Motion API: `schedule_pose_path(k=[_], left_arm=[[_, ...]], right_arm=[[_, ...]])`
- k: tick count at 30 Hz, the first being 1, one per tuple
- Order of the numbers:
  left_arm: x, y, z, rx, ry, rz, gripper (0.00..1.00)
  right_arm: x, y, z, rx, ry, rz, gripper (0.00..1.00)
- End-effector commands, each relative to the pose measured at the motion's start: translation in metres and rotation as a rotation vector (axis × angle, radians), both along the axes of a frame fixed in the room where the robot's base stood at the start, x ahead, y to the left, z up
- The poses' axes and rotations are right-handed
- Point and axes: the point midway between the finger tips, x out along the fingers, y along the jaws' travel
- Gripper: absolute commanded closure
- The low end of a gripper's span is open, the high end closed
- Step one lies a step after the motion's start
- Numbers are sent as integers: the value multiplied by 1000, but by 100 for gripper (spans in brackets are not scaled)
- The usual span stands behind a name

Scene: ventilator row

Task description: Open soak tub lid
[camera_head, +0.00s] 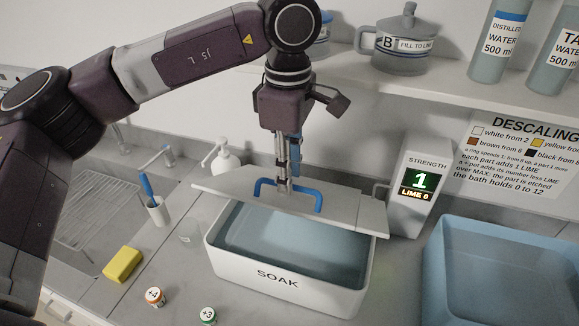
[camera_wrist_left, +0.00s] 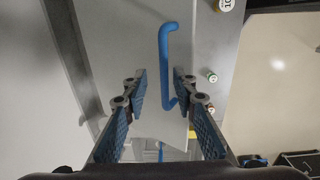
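The white soak tub (camera_head: 280,281), marked SOAK, stands on the counter with bluish liquid showing inside. Its pale lid (camera_head: 345,208) lies over the back part of the tub, leaving the front opening uncovered. The lid has a blue handle (camera_head: 318,199), which also shows in the left wrist view (camera_wrist_left: 164,60). My left gripper (camera_head: 285,187) points down at the handle from above. In the left wrist view its two fingers (camera_wrist_left: 160,95) stand apart, with the handle in line with the gap and clear space on both sides. My right gripper is not in view.
A strength display (camera_head: 418,186) reading 1, LIME 0 stands right of the tub, and a blue basin (camera_head: 505,240) is farther right. A soap dispenser (camera_head: 225,160) is behind. A brush cup (camera_head: 157,211), yellow sponge (camera_head: 123,264) and small capped items (camera_head: 155,297) are left and in front.

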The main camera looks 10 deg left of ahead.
Motion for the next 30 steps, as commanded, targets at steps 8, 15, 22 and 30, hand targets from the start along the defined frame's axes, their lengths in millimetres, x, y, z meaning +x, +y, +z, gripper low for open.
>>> schedule_pose_path(k=[8, 15, 22, 30], left_arm=[[0, 0, -1, 0, -1, 0, 80], [1, 0, 0, 0, -2, 1, 100], [1, 0, -1, 0, -2, 1, 100], [0, 0, 0, 0, -1, 1, 86]], right_arm=[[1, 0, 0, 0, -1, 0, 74], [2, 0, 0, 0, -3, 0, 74], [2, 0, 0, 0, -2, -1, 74], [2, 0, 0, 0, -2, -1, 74]])
